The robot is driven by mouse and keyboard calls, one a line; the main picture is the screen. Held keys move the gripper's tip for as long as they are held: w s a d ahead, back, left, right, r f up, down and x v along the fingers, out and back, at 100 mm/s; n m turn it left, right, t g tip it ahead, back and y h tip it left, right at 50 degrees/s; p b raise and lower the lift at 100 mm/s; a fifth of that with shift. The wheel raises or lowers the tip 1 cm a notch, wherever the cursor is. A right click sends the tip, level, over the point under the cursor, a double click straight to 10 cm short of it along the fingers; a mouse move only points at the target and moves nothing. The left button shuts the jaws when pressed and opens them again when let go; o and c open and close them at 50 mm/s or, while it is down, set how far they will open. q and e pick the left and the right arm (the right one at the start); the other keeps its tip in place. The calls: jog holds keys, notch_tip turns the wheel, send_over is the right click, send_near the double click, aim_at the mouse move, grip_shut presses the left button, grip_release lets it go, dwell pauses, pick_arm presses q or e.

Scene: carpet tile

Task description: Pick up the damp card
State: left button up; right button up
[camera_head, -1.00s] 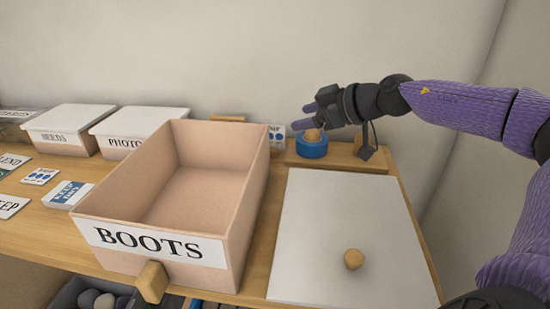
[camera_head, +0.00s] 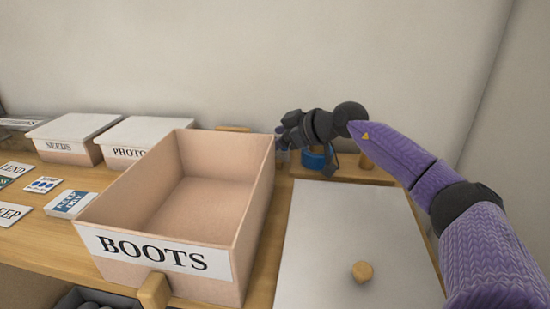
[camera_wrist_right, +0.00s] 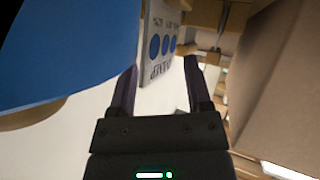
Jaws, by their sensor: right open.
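The damp card (camera_wrist_right: 160,48) shows in the right wrist view as a white card with blue dots and lettering that appears upside down. It stands upright, ahead of and between the two fingers of my right gripper (camera_wrist_right: 160,88). The fingers are apart; I cannot tell whether either touches the card. In the head view my right gripper (camera_head: 281,137) is at the back of the shelf, behind the BOOTS box's right rear corner, and hides most of the card. My left gripper is not in view.
The open BOOTS box (camera_head: 225,222) stands close on the left. A blue round holder (camera_head: 316,160) sits on a wooden ledge, right of the gripper. A white panel with a wooden knob (camera_head: 362,271) lies in front.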

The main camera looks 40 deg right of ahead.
grip_shut()
dwell(1.3)
